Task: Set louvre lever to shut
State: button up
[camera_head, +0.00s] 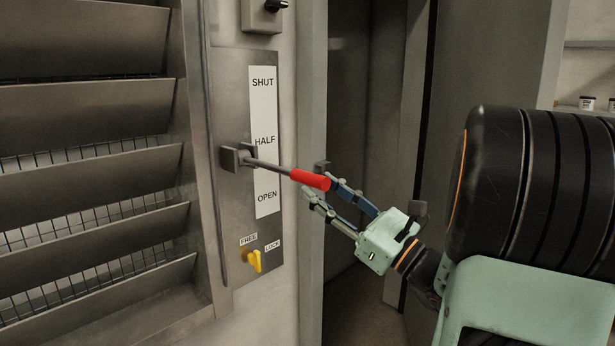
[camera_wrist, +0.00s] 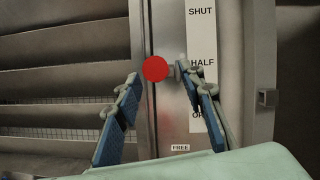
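The louvre lever (camera_head: 268,166) sticks out from a metal panel, with its pivot block just below HALF. Its red grip (camera_head: 310,179) points toward me; in the wrist view the grip (camera_wrist: 155,69) shows end-on as a red disc. A label strip (camera_head: 264,120) reads SHUT at the top, HALF in the middle and OPEN at the bottom. My gripper (camera_head: 320,190) is at the grip's free end. In the wrist view its fingers (camera_wrist: 157,78) are spread, with the red end between and around their tips. Contact cannot be told.
A yellow catch (camera_head: 253,260) sits below the lever, by FREE and LOCK labels; its top end is nearer FREE. Louvre slats (camera_head: 85,110) fill the left. A black-knobbed switch box (camera_head: 262,15) is above the panel. A door frame (camera_head: 312,110) stands close on the right.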

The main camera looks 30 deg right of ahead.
aim_at(308, 179)
jog(key=shift+x, duration=2.25)
jog(key=shift+c, duration=0.4)
grip_shut()
